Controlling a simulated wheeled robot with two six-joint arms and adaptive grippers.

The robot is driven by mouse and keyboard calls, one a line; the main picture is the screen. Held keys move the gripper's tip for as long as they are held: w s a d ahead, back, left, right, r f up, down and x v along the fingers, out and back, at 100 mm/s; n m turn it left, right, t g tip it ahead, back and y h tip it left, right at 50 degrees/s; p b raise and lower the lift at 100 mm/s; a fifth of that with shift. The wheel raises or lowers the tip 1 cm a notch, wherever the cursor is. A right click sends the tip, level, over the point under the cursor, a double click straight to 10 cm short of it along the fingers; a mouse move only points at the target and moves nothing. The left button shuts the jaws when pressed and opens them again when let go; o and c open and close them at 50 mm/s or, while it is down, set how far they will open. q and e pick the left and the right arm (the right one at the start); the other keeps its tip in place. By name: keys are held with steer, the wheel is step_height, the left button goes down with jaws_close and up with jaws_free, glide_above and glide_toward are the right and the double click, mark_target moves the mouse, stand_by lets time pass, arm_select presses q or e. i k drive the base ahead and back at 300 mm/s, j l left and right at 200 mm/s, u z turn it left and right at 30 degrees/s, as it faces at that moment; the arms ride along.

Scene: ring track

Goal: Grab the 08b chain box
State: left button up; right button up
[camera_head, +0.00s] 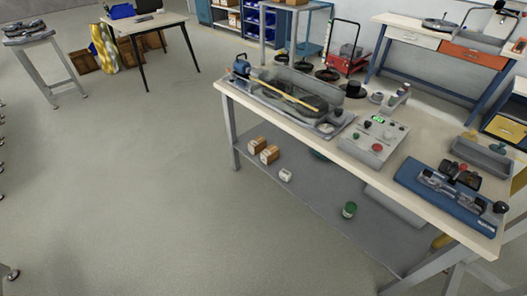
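No thing in the head view carries a label that I can read as 08b. Two small brown boxes, a left one (257,145) and a right one (269,154), stand side by side on the grey lower shelf (310,190) of the workbench. A smaller white box (285,175) sits in front of them. I cannot tell which of these, if any, is the chain box. Neither of my grippers shows in the view.
The workbench top (335,150) holds a grey machine tray (290,98), a control box (375,140) and a blue fixture (450,195). A green can (349,210) stands on the lower shelf. The floor (130,190) left of the bench is clear. A small table (145,22) stands farther back.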

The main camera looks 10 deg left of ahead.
mark_target(269, 155)
steer(key=i+j, duration=0.6)
steer(key=j, duration=0.2)
steer(key=i+j+z, duration=0.1)
steer(key=i+j, duration=0.15)
steer(key=j, duration=0.15)
steer(key=i+j, duration=0.3)
steer(key=j, duration=0.15)
steer(key=i+j, duration=0.25)
steer(key=j, duration=0.15)
steer(key=i+j+z, duration=0.1)
steer(key=i+j, duration=0.2)
steer(key=j, duration=0.15)
steer(key=i+j, duration=0.25)
steer(key=j, duration=0.2)
